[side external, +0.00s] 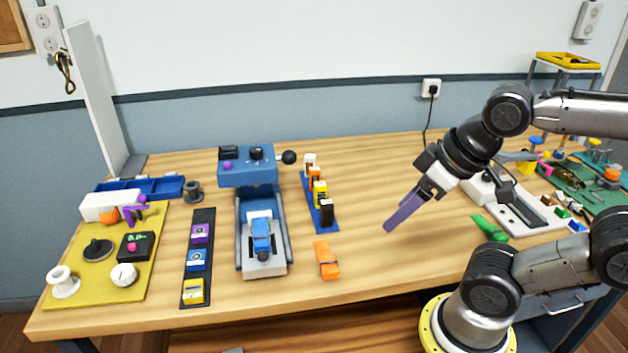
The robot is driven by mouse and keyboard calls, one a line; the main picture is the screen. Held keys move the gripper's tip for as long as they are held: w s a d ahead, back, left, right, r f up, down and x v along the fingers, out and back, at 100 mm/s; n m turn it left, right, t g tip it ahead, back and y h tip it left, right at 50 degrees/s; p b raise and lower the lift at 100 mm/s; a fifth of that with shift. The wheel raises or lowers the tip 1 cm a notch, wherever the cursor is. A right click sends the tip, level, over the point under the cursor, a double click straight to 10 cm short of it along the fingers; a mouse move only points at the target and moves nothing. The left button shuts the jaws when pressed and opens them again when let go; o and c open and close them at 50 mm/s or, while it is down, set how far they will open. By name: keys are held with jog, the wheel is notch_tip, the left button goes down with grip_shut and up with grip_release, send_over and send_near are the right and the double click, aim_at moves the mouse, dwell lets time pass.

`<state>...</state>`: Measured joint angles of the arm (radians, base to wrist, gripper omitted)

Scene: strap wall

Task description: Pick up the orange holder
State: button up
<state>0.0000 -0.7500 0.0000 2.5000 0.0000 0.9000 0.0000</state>
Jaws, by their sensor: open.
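The orange holder (326,260) appears as a small orange block with a darker band. It lies alone on the wooden table, right of the blue machine and in front of the blue strip. My gripper (390,226) has long purple fingers that point down and to the left. It is above the table, to the right of the orange holder and apart from it. It is open, and I see nothing between the fingers, though the gap is hard to make out from this side.
A blue strip (329,228) with several coloured upright pieces stands behind the holder. A blue machine (246,172) and a black strip (200,225) lie to its left. A green piece (490,228) and a white tray (524,226) are at right. Table in front of the holder is clear.

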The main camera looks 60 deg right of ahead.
dwell(0.3)
jog(key=shift+o, duration=0.4)
